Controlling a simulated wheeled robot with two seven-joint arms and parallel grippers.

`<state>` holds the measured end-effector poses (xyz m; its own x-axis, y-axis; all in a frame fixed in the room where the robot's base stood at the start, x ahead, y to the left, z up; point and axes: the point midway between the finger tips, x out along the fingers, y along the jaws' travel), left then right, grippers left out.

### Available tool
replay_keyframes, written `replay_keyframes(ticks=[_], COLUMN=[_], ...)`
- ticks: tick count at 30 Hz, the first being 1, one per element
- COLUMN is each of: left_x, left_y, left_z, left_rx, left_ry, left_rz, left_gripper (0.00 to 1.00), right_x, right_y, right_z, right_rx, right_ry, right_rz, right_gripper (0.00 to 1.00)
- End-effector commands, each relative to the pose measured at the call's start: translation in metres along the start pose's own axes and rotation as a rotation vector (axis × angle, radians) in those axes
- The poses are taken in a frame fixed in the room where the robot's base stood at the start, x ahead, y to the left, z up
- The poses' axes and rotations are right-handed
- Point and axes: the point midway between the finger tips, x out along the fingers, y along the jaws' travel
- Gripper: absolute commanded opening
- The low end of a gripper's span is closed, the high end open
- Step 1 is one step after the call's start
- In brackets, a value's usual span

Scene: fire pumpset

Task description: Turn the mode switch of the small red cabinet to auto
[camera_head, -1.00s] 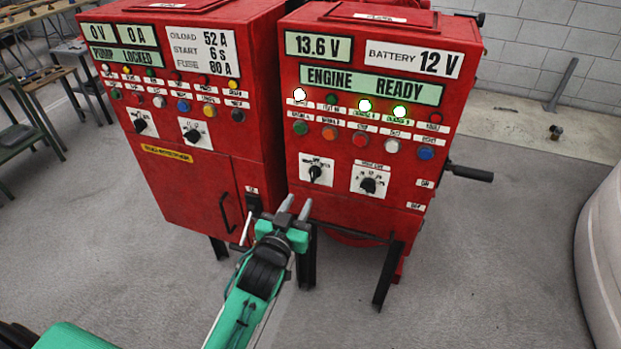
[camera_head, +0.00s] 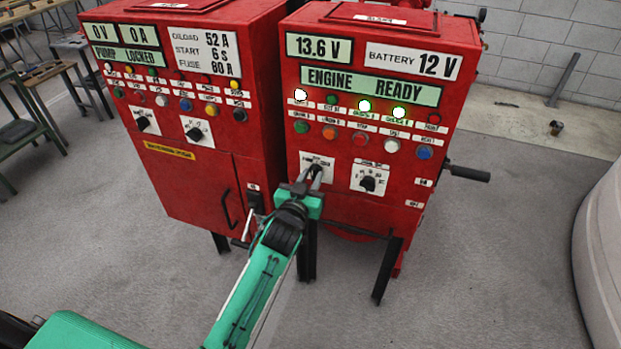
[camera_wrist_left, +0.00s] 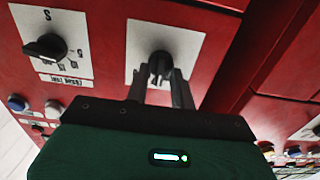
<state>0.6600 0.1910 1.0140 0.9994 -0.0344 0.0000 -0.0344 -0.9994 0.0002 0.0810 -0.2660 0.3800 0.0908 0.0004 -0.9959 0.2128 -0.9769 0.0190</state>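The small red cabinet (camera_head: 380,210) stands on the right in the head view, its display reading ENGINE READY. Its mode switch is a black knob on a white plate (camera_head: 317,162), left of a second knob (camera_head: 368,183). My left gripper (camera_head: 310,174) is in front of the mode switch and partly hides it. In the left wrist view the knob (camera_wrist_left: 160,66) lies between the tips of my left gripper (camera_wrist_left: 163,80). The fingers are apart, one on each side; whether they touch the knob I cannot tell. My right gripper is not in view.
A larger red cabinet (camera_head: 190,185) stands close on the left, with a door handle (camera_head: 228,210) near my left arm. A crank-like handle (camera_head: 468,173) sticks out on the right of the small cabinet. A pale rounded body (camera_head: 600,235) is at the right edge. The floor between is clear.

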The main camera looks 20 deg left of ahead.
Motion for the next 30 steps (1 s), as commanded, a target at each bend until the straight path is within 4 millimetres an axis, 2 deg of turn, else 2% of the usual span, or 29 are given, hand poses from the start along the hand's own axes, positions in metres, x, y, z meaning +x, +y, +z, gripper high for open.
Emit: replay_keyframes(ticks=[1,3,17,30], left_x=[0.000,0.000,0.000,0.000], left_y=[0.000,0.000,0.000,0.002], left_z=[0.000,0.000,-0.001,-0.001], left_rx=[0.000,0.000,0.068,0.408], left_ry=[0.000,0.000,0.000,-0.001], left_rz=[0.000,0.000,0.000,0.001], left_gripper=[0.13,0.00,0.00,0.00], right_x=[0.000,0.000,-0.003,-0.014], right_y=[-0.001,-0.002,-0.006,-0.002], right_z=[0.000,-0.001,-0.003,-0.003], right_rx=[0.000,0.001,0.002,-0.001], right_ry=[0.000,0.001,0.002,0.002], right_rz=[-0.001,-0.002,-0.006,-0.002], right_gripper=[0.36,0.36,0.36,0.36])
